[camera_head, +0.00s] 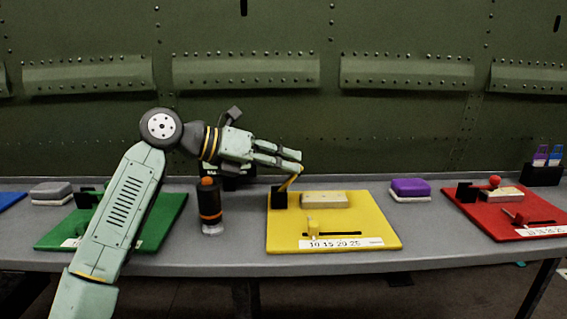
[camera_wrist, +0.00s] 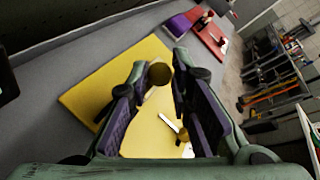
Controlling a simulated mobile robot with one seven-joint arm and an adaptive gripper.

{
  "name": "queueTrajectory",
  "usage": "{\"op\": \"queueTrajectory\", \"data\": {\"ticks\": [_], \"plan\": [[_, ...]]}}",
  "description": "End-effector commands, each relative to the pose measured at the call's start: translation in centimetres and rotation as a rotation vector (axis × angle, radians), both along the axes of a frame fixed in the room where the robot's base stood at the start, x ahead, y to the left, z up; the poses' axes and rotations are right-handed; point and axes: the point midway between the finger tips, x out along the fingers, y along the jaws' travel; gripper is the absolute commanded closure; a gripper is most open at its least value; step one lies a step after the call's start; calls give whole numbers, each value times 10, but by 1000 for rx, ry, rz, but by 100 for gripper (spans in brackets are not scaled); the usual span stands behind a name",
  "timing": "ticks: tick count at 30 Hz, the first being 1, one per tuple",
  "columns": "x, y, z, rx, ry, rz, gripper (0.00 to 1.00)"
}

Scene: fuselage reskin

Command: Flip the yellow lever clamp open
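The yellow lever clamp stands at the back left of the yellow board (camera_head: 350,236). Its black base (camera_head: 279,199) is upright, and its thin yellow lever (camera_head: 289,183) slants up and right towards my fingertips. My gripper (camera_head: 301,161) reaches in from the left above the clamp, fingers pointing right. In the wrist view, the lever's round knob (camera_wrist: 159,73) shows between the two fingertips, close to the left one; I cannot tell whether they touch. The fingers are apart. The clamp base is hidden in the wrist view.
A pale block (camera_head: 324,200) and a yellow slider (camera_head: 313,228) are on the yellow board. A black and orange cylinder (camera_head: 209,208) stands to its left. Green (camera_head: 165,222) and red (camera_head: 515,212) boards flank it, with a purple block (camera_head: 410,187) between yellow and red. The green fuselage wall (camera_head: 300,120) rises behind.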

Motion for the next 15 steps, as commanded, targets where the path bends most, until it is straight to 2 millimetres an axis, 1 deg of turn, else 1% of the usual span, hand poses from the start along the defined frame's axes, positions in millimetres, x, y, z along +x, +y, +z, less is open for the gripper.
{"op": "queueTrajectory", "data": {"ticks": [1, 8, 15], "plan": [[0, 0, 0, 0, 0, 0, 77], [0, 0, 0, 1, 1, -1, 61], [0, 0, 0, 1, 0, 0, 61]]}}
